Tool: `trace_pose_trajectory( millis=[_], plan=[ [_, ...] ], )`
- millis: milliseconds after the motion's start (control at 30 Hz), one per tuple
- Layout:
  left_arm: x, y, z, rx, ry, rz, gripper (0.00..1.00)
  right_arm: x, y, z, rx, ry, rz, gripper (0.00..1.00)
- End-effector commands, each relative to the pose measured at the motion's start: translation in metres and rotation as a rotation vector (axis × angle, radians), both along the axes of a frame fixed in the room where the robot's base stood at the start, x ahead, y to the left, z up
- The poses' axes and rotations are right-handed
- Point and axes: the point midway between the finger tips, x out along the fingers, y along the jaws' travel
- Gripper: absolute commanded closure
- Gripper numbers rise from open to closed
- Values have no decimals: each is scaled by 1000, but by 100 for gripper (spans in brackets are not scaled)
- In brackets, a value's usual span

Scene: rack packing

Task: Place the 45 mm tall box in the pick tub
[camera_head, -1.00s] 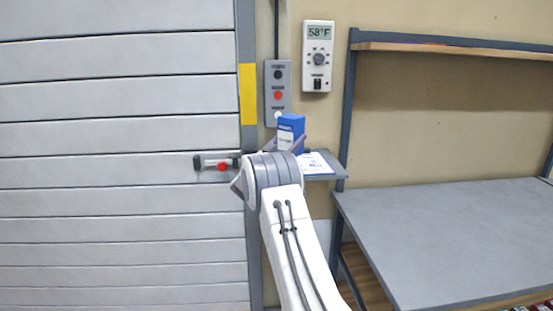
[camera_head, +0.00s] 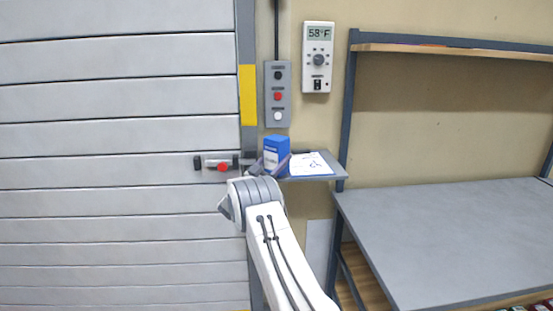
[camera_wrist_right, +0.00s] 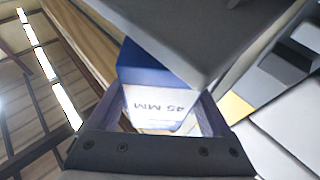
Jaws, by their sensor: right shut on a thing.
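The 45 mm box (camera_head: 276,152) is blue and white and upright in the head view, at the left end of a small grey shelf. In the right wrist view the box (camera_wrist_right: 160,105) shows a white face reading "45 MM" between the two fingers. My right gripper (camera_head: 273,166) is shut on it; the wrist and forearm hide much of the gripper in the head view. I cannot tell whether the box touches the shelf. My left gripper and the pick tub are not in view.
The small shelf (camera_head: 322,177) carries a white paper (camera_head: 311,164). A button panel (camera_head: 278,94) and a thermostat (camera_head: 318,57) are on the wall above. A slatted door (camera_head: 110,190) with a red-marked latch (camera_head: 221,166) fills the left. A grey workbench (camera_head: 450,225) at right has a bare top.

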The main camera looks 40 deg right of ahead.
Motion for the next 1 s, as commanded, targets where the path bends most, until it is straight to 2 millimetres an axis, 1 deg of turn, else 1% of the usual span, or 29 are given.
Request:
trace_pose_trajectory(
  millis=[33,200,233,267,500,567,667,767,1000],
  plan=[
    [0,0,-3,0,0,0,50,0,0,-2,-2,-2,-1,73],
    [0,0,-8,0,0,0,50,0,0,-8,-2,-1,0,73],
    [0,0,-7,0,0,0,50,0,0,-7,0,0,0,10],
    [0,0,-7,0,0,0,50,0,0,-7,1,0,0,0],
    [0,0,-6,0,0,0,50,0,0,-6,1,0,0,0],
    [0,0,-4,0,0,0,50,0,0,-4,1,0,0,0],
    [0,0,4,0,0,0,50,0,0,5,0,0,0,0],
    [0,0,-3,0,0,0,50,-2,16,-8,2,4,4,0],
    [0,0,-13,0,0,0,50,-14,65,-29,1,3,3,0]
  ],
)
